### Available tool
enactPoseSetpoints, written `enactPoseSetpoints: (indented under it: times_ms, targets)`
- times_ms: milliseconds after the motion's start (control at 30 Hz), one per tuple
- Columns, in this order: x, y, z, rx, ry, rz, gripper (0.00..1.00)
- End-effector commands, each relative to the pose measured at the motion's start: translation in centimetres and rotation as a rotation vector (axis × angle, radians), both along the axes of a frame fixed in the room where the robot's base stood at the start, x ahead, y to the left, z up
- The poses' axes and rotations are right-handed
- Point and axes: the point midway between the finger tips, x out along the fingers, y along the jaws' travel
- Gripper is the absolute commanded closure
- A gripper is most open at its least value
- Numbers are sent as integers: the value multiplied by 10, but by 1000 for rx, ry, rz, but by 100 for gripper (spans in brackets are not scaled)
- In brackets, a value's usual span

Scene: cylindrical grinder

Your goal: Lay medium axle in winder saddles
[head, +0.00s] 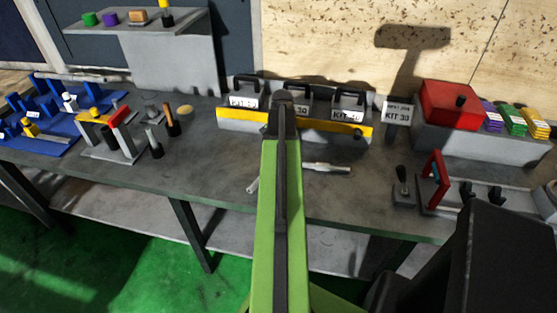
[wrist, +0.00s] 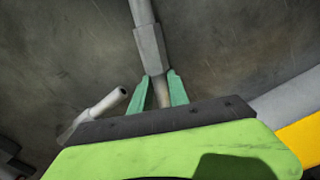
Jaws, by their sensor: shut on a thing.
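My gripper (wrist: 160,92) has its green fingers closed on a grey metal axle (wrist: 150,45) with a thicker faceted section. The axle runs up and out of the top of the wrist view. In the head view my arm hides the gripper, and an axle end (head: 253,184) shows left of the arm. I cannot tell whether the held axle touches the table. A second axle (head: 328,168) lies on the table right of my arm; an axle also lies left of the fingers in the wrist view (wrist: 103,108). The winder (head: 437,180), with a red frame and grey saddles (head: 480,190), stands at the right, partly hidden.
A grey and yellow kit rack (head: 240,117) stands behind my arm. A red box (head: 450,105) and coloured packs sit on a block at the back right. A small black-knobbed lever (head: 403,187) stands left of the winder. Fixtures and blue trays (head: 40,140) fill the left.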

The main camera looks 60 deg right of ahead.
Motion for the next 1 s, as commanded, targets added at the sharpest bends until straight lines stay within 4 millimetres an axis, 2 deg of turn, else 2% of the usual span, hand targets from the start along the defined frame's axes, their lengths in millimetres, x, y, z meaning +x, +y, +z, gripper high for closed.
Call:
enactPoseSetpoints:
  times_ms: [167, 600, 733, 1000]
  targets:
    - [0, 0, 18, 1, 0, 0, 100]
    - [0, 0, 93, 1, 0, 0, 100]
    - [0, 0, 101, 1, 0, -1, 100]
    - [0, 0, 102, 1, 0, -1, 100]
